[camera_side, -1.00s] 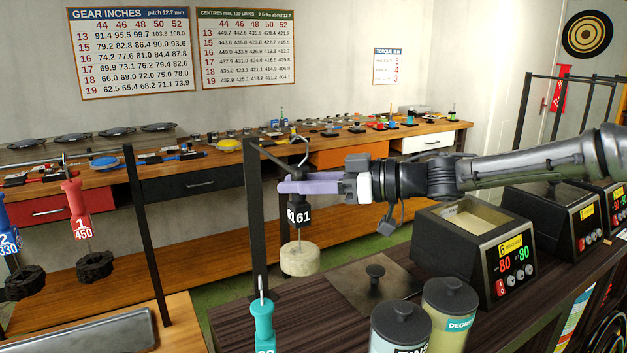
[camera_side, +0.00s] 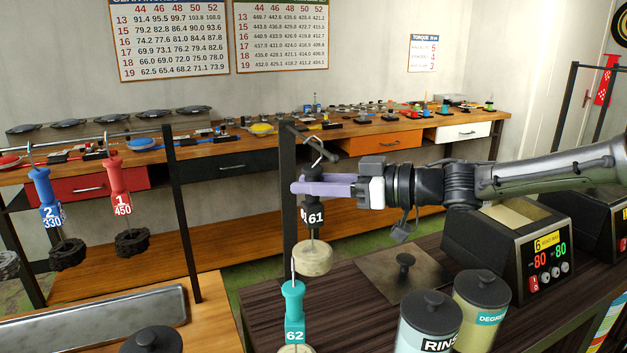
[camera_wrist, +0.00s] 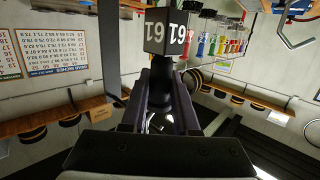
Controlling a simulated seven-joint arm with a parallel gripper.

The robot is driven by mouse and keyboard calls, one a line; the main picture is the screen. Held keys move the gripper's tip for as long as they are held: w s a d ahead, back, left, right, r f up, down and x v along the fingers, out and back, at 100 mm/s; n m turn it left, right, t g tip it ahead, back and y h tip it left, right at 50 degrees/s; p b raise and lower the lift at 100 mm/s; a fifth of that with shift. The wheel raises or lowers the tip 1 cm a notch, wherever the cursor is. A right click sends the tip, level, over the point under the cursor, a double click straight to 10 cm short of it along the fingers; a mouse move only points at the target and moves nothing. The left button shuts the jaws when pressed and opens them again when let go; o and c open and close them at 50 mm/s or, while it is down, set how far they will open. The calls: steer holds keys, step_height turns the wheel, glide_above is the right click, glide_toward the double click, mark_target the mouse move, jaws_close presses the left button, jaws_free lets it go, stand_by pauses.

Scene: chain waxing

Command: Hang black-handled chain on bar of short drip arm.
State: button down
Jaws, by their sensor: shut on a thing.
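The black-handled chain (camera_side: 313,216), labelled 61, hangs upright from my gripper (camera_side: 302,186). My gripper's purple fingers are shut on its handle below the hook. A pale, waxed-looking chain coil (camera_side: 313,260) hangs beneath. The handle's label block (camera_wrist: 167,32) shows upside down in the wrist view, beyond my fingers (camera_wrist: 162,95). The short drip arm is a dark post (camera_side: 287,225) with a bar (camera_side: 301,131) reaching right from its top. The wire hook (camera_side: 319,143) overlaps the bar in the side view. I cannot tell whether it rests on the bar.
A teal handle (camera_side: 295,305), labelled 62, stands in front. Red (camera_side: 116,180) and blue (camera_side: 44,190) handled chains hang at the left. Rinse (camera_side: 430,325) and degreaser (camera_side: 482,300) canisters and a wax heater (camera_side: 515,240) stand at right.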

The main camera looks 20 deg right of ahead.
steer(key=shift+r, duration=0.1)
steer(key=shift+c, duration=1.6)
jaws_free()
steer(key=v, duration=1.1)
